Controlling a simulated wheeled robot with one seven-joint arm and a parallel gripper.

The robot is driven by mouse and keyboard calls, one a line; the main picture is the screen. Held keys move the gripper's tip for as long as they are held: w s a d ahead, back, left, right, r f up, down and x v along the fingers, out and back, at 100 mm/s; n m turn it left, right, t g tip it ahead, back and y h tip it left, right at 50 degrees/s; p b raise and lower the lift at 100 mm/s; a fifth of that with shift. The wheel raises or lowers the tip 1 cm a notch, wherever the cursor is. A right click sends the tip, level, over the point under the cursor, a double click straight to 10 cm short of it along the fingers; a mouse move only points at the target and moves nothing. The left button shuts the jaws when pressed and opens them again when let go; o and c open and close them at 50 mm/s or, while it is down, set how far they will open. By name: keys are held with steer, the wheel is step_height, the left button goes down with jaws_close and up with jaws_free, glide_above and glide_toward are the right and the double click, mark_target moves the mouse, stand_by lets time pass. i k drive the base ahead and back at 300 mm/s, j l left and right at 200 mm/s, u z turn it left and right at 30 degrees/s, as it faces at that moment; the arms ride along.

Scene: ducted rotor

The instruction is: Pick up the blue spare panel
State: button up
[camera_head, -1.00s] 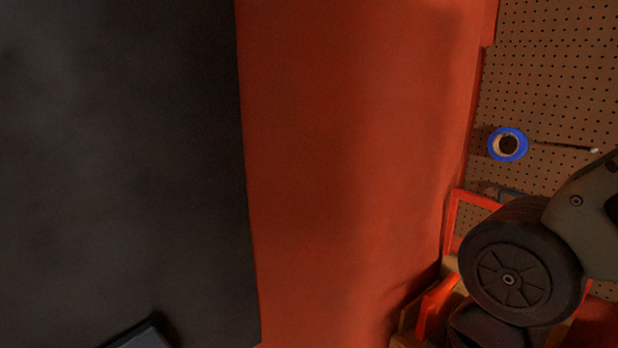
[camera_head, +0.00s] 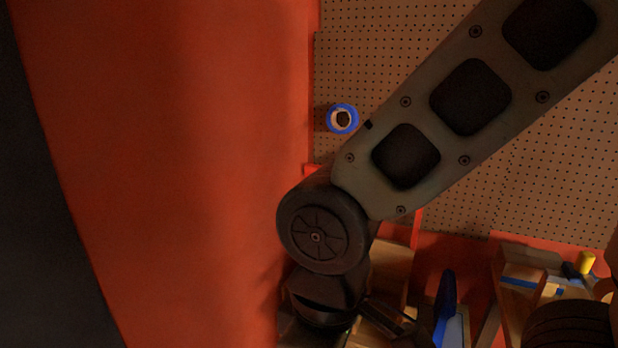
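An upright, slim blue piece (camera_head: 445,303) shows at the bottom of the view, right of my arm's lower end. It may be the blue spare panel, but I cannot tell for sure. Its lower end is cut off by the picture edge. My arm comes down from the upper right and bends at a dark round joint. Beyond it, dark slim parts that seem to be my gripper (camera_head: 392,318) point down and right, left of the blue piece. I see no contact with it. The fingers are too dark to tell whether they are open or shut.
A blue tape roll (camera_head: 329,119) hangs on the brown pegboard (camera_head: 480,205). An orange wall (camera_head: 170,150) fills the left, with a dark surface (camera_head: 30,230) at the edge. Wooden bins (camera_head: 393,270) and a yellow item (camera_head: 586,262) stand low at the right.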

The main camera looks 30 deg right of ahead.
mark_target(444, 308)
steer(key=z, duration=1.4)
